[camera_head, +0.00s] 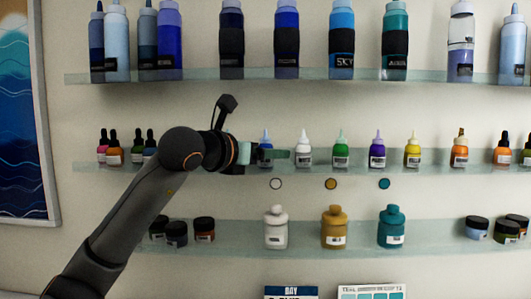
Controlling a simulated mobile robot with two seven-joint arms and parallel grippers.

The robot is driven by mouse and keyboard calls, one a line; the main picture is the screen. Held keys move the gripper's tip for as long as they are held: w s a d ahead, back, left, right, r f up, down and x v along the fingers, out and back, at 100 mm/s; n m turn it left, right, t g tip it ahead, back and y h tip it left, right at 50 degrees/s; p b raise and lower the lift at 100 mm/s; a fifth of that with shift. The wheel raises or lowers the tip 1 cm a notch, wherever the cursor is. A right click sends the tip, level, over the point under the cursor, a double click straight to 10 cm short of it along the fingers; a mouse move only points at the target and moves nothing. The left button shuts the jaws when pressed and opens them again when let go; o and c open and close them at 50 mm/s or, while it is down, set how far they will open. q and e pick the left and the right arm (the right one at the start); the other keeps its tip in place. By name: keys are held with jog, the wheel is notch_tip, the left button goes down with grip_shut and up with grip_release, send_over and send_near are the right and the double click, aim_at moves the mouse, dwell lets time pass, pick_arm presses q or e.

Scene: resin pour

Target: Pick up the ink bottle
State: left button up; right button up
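A row of small ink bottles with pointed caps stands on the middle glass shelf (375,168). The gripper's pale green fingers point right and lie across that bottle at mid-height. I cannot tell whether they are closed on it or only beside it. The bottle looks upright at shelf level. To its right are a white bottle (303,151), a green one (341,151) and a purple one (377,151). My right gripper is out of view.
Yellow (412,151) and orange (459,151) bottles stand further right. Dropper bottles (114,149) are left, behind my arm. Tall bottles line the upper shelf (300,74). The lower shelf (360,236) holds larger bottles and jars. A framed picture (25,115) hangs left.

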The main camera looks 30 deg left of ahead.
aim_at(266, 138)
pick_arm(q)
grip_shut()
dwell(0.5)
jog(key=shift+r, duration=0.1)
jog(key=shift+r, duration=0.55)
jog(key=r, duration=0.3)
jog(key=shift+s+d, duration=0.25)
jog(key=shift+s, duration=0.05)
jog(key=s+d+r, duration=0.8)
jog(key=s, duration=0.2)
jog(key=shift+d+r, duration=0.3)
jog(key=shift+r, duration=0.05)
jog(key=shift+s, duration=0.1)
